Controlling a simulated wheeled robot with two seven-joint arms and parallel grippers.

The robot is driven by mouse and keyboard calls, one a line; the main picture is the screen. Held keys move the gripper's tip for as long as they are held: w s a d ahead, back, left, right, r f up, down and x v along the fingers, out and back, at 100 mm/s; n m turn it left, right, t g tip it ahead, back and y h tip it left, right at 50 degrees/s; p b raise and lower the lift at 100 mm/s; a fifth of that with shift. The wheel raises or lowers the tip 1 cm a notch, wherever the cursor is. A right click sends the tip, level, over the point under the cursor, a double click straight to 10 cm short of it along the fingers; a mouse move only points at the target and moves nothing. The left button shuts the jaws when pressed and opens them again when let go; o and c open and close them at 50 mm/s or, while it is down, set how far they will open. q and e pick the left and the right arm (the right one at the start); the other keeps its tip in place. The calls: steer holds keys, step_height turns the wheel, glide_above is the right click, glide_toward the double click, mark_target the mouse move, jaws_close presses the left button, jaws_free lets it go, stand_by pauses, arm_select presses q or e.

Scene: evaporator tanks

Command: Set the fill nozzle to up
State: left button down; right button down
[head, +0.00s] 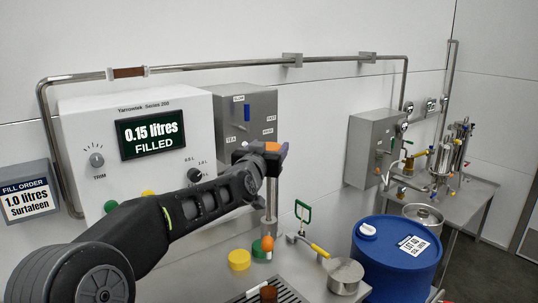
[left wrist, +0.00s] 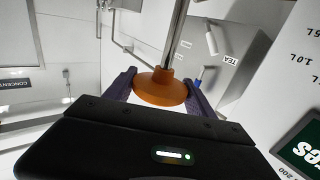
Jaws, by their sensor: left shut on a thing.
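My left gripper (head: 272,149) is shut on an orange knob (head: 277,156), in front of the lower right of a grey control box (head: 228,105). In the left wrist view the orange knob (left wrist: 160,88) sits between the two dark fingers, with a silver rod (left wrist: 176,35) running from it. In the head view a vertical metal rod (head: 271,197) shows below the gripper. The arm and gripper hide part of the fill nozzle area, and I cannot tell the nozzle's exact position. My right gripper is not in view.
A white panel's display (head: 151,134) reads 0.15 litres filled. A fill order sign (head: 27,196) reads 1.0 litres Surtafeen.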

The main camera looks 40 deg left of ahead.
arm_select(q)
step_height(320, 180, up, 7)
steer(key=p, duration=0.3)
steer(key=shift+f+p, duration=0.1)
steer(key=shift+p, duration=0.25)
steer(key=shift+r+p, duration=0.3)
steer(key=shift+r, duration=0.15)
steer(key=c, duration=0.7)
jaws_free()
steer(key=o, duration=0.3)
steer(key=shift+f, duration=0.1)
steer(key=shift+o, duration=0.5)
steer(key=shift+f, duration=0.1)
steer(key=shift+s, duration=0.1)
